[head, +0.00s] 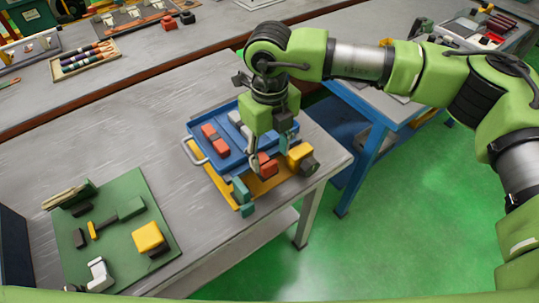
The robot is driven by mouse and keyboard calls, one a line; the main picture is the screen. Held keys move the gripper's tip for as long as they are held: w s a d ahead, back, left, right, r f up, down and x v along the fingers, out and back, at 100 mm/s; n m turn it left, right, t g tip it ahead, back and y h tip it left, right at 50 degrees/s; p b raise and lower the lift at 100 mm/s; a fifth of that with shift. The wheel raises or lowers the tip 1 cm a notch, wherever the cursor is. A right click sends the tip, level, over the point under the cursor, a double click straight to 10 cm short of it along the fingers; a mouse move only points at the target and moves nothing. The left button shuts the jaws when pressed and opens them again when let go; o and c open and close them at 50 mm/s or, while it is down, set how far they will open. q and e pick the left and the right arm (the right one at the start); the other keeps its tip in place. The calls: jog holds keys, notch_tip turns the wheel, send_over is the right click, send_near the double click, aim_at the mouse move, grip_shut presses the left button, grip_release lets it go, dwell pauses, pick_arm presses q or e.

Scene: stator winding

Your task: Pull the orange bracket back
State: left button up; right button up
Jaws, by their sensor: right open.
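A red-orange piece (268,168), which looks like the orange bracket, sits at the front edge of the blue tray (196,122). My right gripper (256,162) points down over the front right part of the tray. It is open, with its fingertips right beside the red-orange piece. I cannot tell whether they touch it. The fingers and wrist hide part of the piece and of the tray behind. A yellow-orange plate (222,187) shows beneath the tray. My left gripper is not in view.
A yellow block (299,154) with a dark end stands close right of the gripper, and teal blocks (241,189) stand in front. Red blocks (214,138) lie in the tray. A green board (122,262) with parts lies at left. Bare tabletop lies between board and tray.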

aim_at(270, 164)
jog(key=shift+f+p, duration=0.3)
jog(key=shift+f, duration=1.3)
